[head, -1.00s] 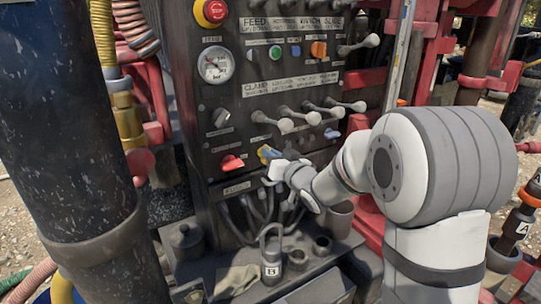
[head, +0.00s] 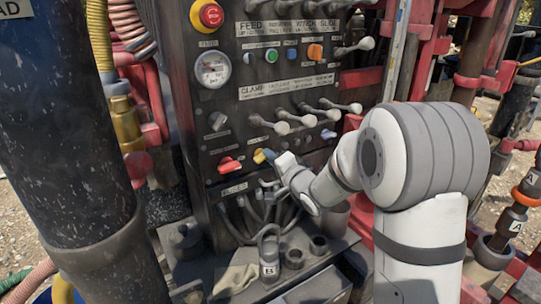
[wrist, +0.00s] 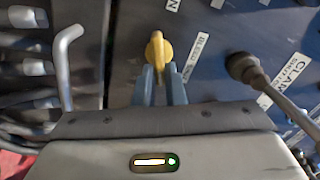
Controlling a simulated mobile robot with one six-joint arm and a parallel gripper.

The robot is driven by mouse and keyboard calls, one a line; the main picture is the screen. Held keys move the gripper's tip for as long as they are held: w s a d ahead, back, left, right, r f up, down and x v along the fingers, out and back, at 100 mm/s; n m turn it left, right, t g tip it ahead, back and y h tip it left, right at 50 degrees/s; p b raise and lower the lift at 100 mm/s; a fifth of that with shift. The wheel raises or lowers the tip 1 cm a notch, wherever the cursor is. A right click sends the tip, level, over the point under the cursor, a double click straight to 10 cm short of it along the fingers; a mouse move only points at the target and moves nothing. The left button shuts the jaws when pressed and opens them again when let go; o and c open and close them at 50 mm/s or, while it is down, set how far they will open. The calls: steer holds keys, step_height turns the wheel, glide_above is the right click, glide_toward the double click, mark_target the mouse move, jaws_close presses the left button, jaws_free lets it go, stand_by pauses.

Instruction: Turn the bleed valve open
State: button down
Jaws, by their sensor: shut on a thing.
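The bleed valve is a yellow knob (head: 259,157) low on the dark control panel, just right of a red knob. In the wrist view the yellow knob (wrist: 157,50) stands in the upper middle, beside a white label that seems to read "BLEED". My gripper (head: 268,155) reaches it from the right. In the wrist view my gripper's two blue-grey fingers (wrist: 160,78) are shut on the lower part of the knob. The knob's far end shows above the fingertips. How far the knob is turned cannot be told.
The red knob (head: 229,165) is close on the left. A row of grey levers (head: 282,127) sticks out above, and one lever (wrist: 243,68) is near in the wrist view. A bent metal handle (wrist: 66,60) stands at left. Below are hoses and a cluttered ledge (head: 215,265).

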steer(key=shift+f+m+p, duration=0.15)
steer(key=shift+m+p, duration=0.1)
steer(key=shift+m, duration=0.65)
steer(key=shift+f+m+p, duration=0.15)
steer(key=shift+m+p, duration=0.05)
steer(key=shift+m, duration=0.7)
steer(key=c, duration=1.5)
jaws_free()
steer(key=shift+d, duration=0.15)
steer(key=b+v, duration=0.1)
steer(key=v, duration=0.6)
steer(key=shift+s+d, duration=0.15)
steer(key=shift+s, duration=0.2)
